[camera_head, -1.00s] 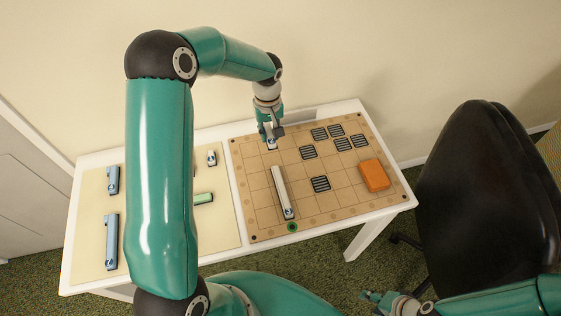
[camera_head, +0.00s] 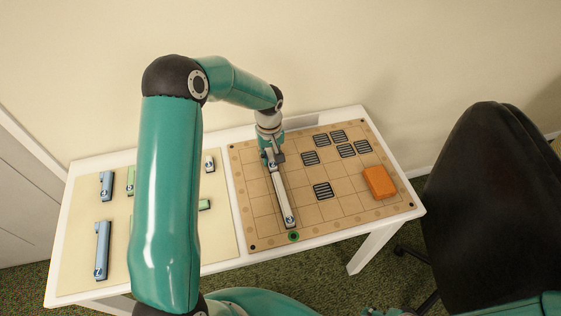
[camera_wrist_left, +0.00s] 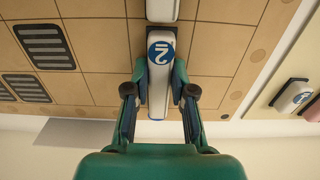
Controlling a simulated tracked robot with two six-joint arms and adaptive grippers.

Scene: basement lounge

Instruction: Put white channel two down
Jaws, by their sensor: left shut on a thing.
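White channel two, a short white piece with a blue "2" disc, is in the jaws of my left gripper (camera_head: 270,157); it shows best in the left wrist view (camera_wrist_left: 157,82). Both fingers of the gripper flank it in that view. A longer white channel (camera_head: 282,198) lies on the tan grid board (camera_head: 255,190), its near end by the green ring (camera_head: 293,236). Piece two is in line with its far end, touching or nearly so. I cannot tell whether piece two rests on the board. Only a tip of my right gripper (camera_head: 372,312) shows at the bottom edge.
Several dark slatted tiles (camera_head: 322,190) and an orange block (camera_head: 379,182) occupy the board's right part. On the cream mat (camera_head: 78,245) at left lie blue channels (camera_head: 102,250), green pieces (camera_head: 205,205) and a small white piece (camera_head: 209,162). A black chair (camera_head: 475,205) stands at right.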

